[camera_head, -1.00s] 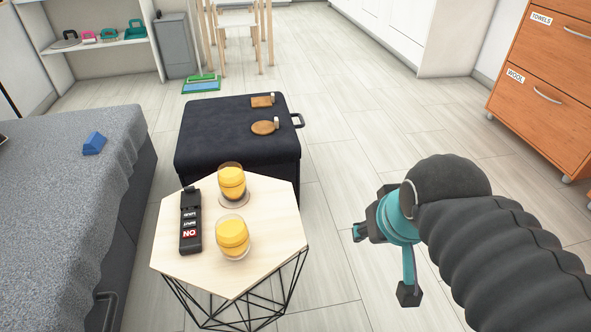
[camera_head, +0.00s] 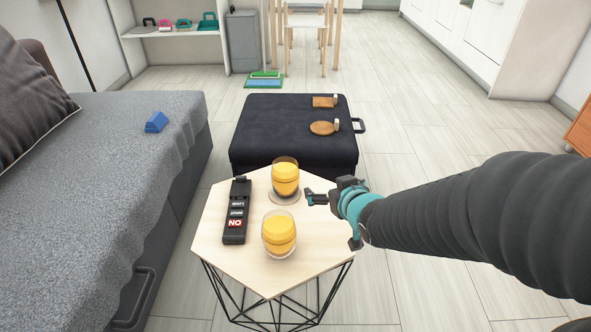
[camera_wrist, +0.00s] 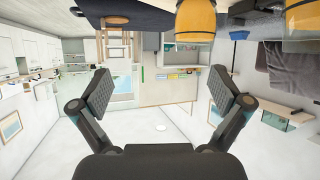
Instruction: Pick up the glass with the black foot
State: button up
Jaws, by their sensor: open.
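Two rounded glasses of orange drink stand upright on the small hexagonal table (camera_head: 222,255). The back glass (camera_head: 286,177) looks darker at its rim and stands on a round grey coaster (camera_head: 285,198). The front glass (camera_head: 279,234) has a clear base. A black foot does not show clearly on either. My gripper (camera_head: 333,221) is open and empty, at the right edge of the table, to the right of both glasses and touching neither. In the upside-down wrist view, one glass (camera_wrist: 195,19) is at the top and another (camera_wrist: 304,19) at the top right, both outside the fingers (camera_wrist: 160,92).
A black remote-like device (camera_head: 237,211) lies left of the glasses. A grey sofa (camera_head: 95,200) stands at the left. The floor (camera_head: 440,130) right of the ottoman is clear.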

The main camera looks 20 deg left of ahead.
jog(key=n+y, duration=0.1)
jog(key=y, duration=0.1)
send_near(285, 176)
jog(key=w+d+f, duration=0.1)
jog(key=d+f, duration=0.1)
jog(key=x, duration=1.4)
jog(key=shift+s+a+r, duration=0.15)
jog(key=shift+s+a, duration=0.05)
jog(key=shift+a, duration=0.15)
jog(key=shift+c, duration=0.3)
jog(key=c, duration=1.2)
